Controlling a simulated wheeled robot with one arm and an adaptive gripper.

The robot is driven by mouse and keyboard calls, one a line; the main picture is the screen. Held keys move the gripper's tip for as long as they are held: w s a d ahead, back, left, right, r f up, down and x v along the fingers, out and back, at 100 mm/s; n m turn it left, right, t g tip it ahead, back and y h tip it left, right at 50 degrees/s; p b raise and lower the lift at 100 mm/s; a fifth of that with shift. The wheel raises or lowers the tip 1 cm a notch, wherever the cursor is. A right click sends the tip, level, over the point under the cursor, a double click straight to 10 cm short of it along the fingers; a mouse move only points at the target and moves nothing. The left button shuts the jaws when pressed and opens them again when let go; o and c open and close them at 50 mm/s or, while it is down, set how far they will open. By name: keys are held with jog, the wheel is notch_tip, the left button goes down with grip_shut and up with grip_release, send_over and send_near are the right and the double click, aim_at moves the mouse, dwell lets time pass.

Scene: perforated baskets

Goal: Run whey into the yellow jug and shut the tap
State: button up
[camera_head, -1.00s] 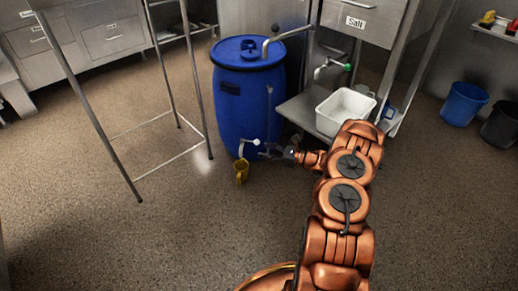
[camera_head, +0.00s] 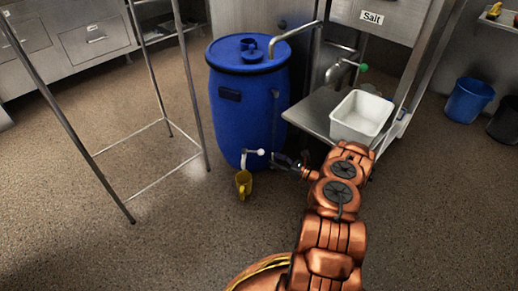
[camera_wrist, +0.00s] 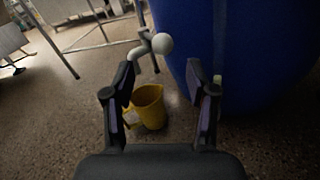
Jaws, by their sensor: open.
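The yellow jug (camera_head: 243,184) is upright below the pale tap (camera_head: 247,155), low at the front of the blue barrel (camera_head: 240,115). In the wrist view the jug (camera_wrist: 151,106) shows its open mouth, with its handle at the left. I cannot tell whether there is liquid in it. The tap's round white knob (camera_wrist: 162,43) is just beyond my fingertips. My gripper (camera_wrist: 160,70) is open and empty, its fingers apart with the jug seen between them. In the head view my gripper (camera_head: 280,158) is right of the tap, apart from it. No stream is clearly visible.
A steel shelf (camera_head: 305,115) with a white tub (camera_head: 361,116) stands right of the barrel, under a drawer labelled Salt (camera_head: 372,18). A metal frame (camera_head: 190,90) stands at the left. A blue bucket (camera_head: 468,99) is far right. The floor in front is clear.

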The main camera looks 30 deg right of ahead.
aim_at(263, 153)
jog(key=shift+b+x, duration=1.25)
jog(key=shift+x, duration=2.5)
jog(key=shift+w+d, duration=0.1)
jog(key=shift+d, duration=0.1)
grip_shut()
